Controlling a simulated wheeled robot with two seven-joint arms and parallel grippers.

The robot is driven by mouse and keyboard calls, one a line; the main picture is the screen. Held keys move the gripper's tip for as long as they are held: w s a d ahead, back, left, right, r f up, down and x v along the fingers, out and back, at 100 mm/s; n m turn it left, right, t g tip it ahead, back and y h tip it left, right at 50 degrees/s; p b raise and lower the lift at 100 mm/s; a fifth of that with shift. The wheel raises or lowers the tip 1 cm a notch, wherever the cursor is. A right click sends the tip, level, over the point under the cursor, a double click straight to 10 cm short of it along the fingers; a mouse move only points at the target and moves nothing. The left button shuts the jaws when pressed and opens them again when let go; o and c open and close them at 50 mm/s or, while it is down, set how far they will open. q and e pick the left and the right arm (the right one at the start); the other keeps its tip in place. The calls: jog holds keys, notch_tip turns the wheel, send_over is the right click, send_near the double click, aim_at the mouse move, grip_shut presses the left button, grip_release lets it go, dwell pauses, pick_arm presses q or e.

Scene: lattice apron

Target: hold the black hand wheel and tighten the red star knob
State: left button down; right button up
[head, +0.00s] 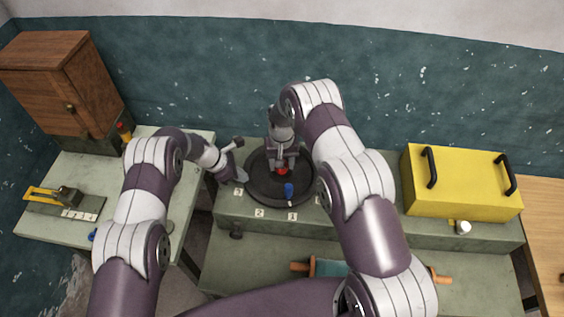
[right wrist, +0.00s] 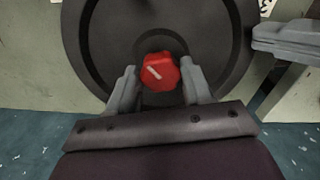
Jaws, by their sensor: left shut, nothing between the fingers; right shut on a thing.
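The black hand wheel (head: 262,196) lies flat on the raised middle part of the bench and fills much of the right wrist view (right wrist: 90,45). The red star knob (head: 283,171) sits at its centre, with a pale line on its face in the right wrist view (right wrist: 160,72). My right gripper (head: 284,166) is shut on the red knob, one finger at each side. My left gripper (head: 238,176) is shut and empty at the wheel's left rim; whether it touches the rim is unclear. It also shows at the right of the right wrist view (right wrist: 284,40).
A blue part (head: 289,189) stands at the wheel's front by numbered labels. A yellow box (head: 462,185) with black handles stands right, a wooden cabinet (head: 60,80) far left.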

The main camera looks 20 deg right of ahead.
jog(key=m, duration=0.6)
jog(key=shift+a, duration=0.1)
jog(key=m, duration=0.5)
jog(key=shift+f, duration=0.1)
jog(key=shift+m, duration=0.5)
jog(key=o, duration=1)
jog(key=shift+o, duration=0.2)
